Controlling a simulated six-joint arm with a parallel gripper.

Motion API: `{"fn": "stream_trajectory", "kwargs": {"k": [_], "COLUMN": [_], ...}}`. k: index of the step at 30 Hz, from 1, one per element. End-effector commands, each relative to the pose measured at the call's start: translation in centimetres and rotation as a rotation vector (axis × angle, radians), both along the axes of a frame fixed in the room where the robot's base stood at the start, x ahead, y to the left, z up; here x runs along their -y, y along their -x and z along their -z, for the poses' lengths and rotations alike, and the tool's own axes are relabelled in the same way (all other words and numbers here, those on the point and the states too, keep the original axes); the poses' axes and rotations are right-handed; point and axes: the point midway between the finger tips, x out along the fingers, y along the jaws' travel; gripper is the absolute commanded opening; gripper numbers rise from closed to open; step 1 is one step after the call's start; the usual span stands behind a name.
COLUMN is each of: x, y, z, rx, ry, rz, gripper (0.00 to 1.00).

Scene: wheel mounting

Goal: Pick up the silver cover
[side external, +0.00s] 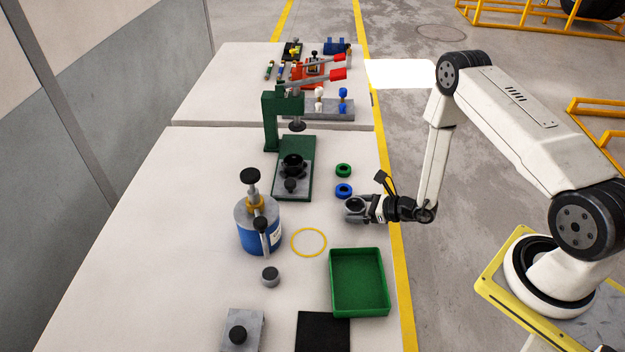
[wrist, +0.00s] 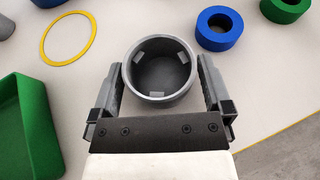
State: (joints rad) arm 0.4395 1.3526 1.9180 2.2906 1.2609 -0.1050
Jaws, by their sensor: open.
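The silver cover (wrist: 158,98) is a round grey cup with small tabs on its inner wall, open side up in the wrist view. It shows small at the tip of my arm in the side view (side external: 353,204). My gripper (wrist: 160,72) is open, with one finger on each side of the cover. Narrow gaps seem to show beside the fingers; I cannot tell whether either one touches. The cover's near lower edge is partly hidden by the gripper body.
A blue ring (side external: 343,190) and a green ring (side external: 343,170) lie just beyond the gripper. A green tray (side external: 333,285) stands on the near side, and a yellow ring (side external: 294,250) lies to the left. A green press (side external: 270,120) and a blue-grey canister (side external: 250,238) stand farther left.

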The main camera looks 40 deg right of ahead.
Motion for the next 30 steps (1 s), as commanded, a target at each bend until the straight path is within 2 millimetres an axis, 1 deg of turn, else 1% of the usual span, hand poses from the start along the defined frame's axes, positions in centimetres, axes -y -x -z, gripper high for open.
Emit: {"fn": "stream_trajectory", "kwargs": {"k": [5,6,8,9,11,12,13,14,23,30], "x": [0.02,0.02,0.02,0.02,0.02,0.01,0.01,0.01,0.02,0.03], "y": [0.01,0.01,0.01,0.01,0.02,0.02,0.02,0.02,-0.02,-0.05], "z": [-0.02,-0.02,-0.02,-0.02,-0.02,-0.02,-0.02,-0.02,-0.13,-0.95], "rx": [0.0,0.0,0.0,0.0,0.0,0.0,0.0,0.0,0.001,0.002], "ry": [0.0,0.0,0.0,0.0,0.0,0.0,0.0,0.0,0.0,0.0], "rz": [0.0,0.0,0.0,0.0,0.0,0.0,0.0,0.0,0.0,0.0], "gripper": [1.0,0.94,0.75,0.62,0.43,0.3,0.21,0.14,0.14,0.14]}}
